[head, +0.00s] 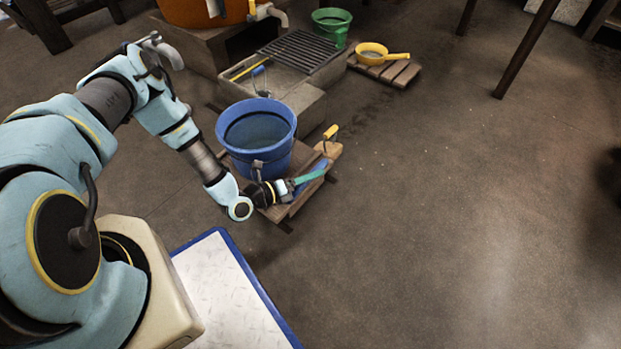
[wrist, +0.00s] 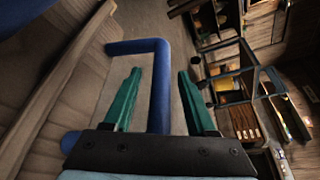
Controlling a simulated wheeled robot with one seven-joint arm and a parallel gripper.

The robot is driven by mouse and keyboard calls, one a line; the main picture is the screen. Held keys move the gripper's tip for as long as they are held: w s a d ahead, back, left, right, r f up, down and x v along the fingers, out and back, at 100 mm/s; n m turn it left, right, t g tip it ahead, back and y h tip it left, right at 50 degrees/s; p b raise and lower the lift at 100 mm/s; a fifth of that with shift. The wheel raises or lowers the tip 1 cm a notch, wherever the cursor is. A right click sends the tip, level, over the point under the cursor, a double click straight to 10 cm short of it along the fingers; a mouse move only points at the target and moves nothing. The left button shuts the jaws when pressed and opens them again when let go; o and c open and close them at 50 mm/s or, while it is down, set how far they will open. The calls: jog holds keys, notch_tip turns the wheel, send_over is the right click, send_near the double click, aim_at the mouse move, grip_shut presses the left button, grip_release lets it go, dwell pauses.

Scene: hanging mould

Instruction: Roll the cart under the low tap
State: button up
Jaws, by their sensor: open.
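The low wooden cart (head: 285,205) stands on the floor with a large blue bucket (head: 257,130) on it. A blue bar handle (head: 322,168) is at its right side. My gripper (head: 312,178) is there, with its teal fingers open. In the wrist view the bent blue bar (wrist: 160,95) runs between the open fingers (wrist: 160,72), one on each side; contact cannot be told. A grey tap (head: 270,12) sticks out of the orange vessel (head: 200,12) at the top. Another grey spout (head: 165,50) shows behind my arm. Which one is the low tap is unclear.
A stone trough with a dark grate (head: 300,50) stands just behind the cart. A green bucket (head: 332,25) and a yellow pan (head: 372,52) on a slatted board (head: 402,74) are farther right. The floor on the right (head: 440,200) is clear.

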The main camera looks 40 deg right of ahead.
jog(key=shift+d, duration=0.1)
grip_shut()
dwell(0.4)
dwell(1.0)
